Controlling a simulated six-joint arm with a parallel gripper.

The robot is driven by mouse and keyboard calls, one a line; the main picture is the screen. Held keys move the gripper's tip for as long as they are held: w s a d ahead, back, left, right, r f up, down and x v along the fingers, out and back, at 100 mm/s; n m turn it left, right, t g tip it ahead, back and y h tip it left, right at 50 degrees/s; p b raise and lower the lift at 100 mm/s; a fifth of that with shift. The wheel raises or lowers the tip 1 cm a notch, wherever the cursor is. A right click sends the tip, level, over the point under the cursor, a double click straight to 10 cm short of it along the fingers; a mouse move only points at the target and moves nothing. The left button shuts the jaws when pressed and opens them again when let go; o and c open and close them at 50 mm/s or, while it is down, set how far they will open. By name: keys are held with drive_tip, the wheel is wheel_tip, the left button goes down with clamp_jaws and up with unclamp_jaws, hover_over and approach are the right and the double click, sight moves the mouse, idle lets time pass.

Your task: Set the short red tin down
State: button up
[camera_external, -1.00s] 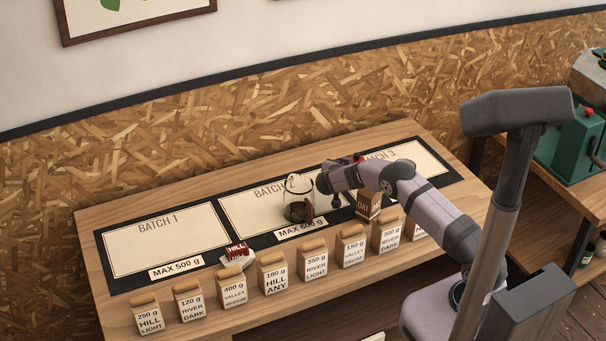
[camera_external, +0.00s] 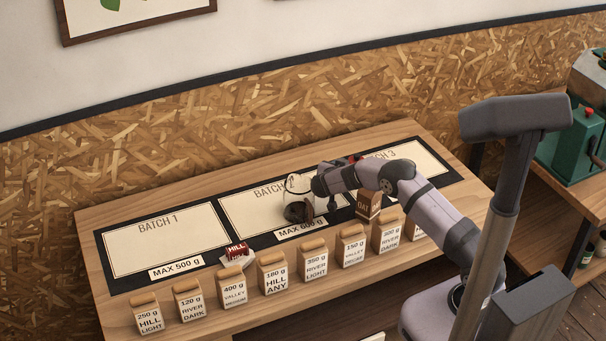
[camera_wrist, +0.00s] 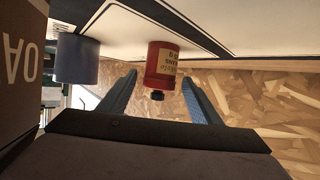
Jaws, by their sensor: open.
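The short red tin (camera_wrist: 163,62) has a cream label and a dark knob. In the wrist view, which is upside down, it stands on the pale board between my gripper's two blue fingers. My gripper (camera_wrist: 158,76) is open, with a gap visible on each side of the tin. In the external view a bit of red (camera_external: 354,159) shows behind my wrist, near the edge between the Batch 2 and Batch 3 panels; the rest is hidden by my arm.
A glass jar (camera_external: 299,211) with dark contents stands left of my wrist. An OAT carton (camera_external: 368,207) stands to the right. A blue-grey cylinder (camera_wrist: 77,59) is beside the tin. Several labelled bags line the front edge. The Batch 1 panel (camera_external: 160,240) is clear.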

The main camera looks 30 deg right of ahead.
drive_tip(key=shift+b+v, duration=0.3)
drive_tip(key=shift+v, duration=0.6)
wheel_tip(320, 180, up, 7)
drive_tip(key=b, duration=0.2)
drive_tip(key=shift+w+d, duration=0.1)
